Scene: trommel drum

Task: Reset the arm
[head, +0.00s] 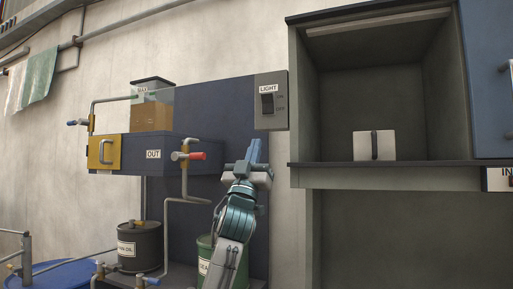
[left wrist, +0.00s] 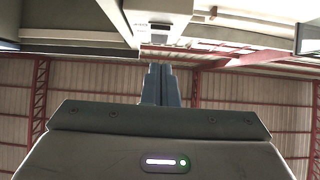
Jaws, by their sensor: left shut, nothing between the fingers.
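My left gripper (head: 255,150) is raised in the middle of the head view, its fingers together and pointing up. It appears just below and left of the grey LIGHT switch box (head: 270,118). In the left wrist view the shut fingers (left wrist: 160,85) point up with nothing between them, and the underside of a pale box with a dark switch (left wrist: 160,33) shows beyond their tips. Whether the fingers touch the box cannot be told. My right gripper is in neither view.
An open grey cabinet (head: 440,90) holding a white handled block (head: 374,146) is at right. Drums (head: 140,248) stand below.

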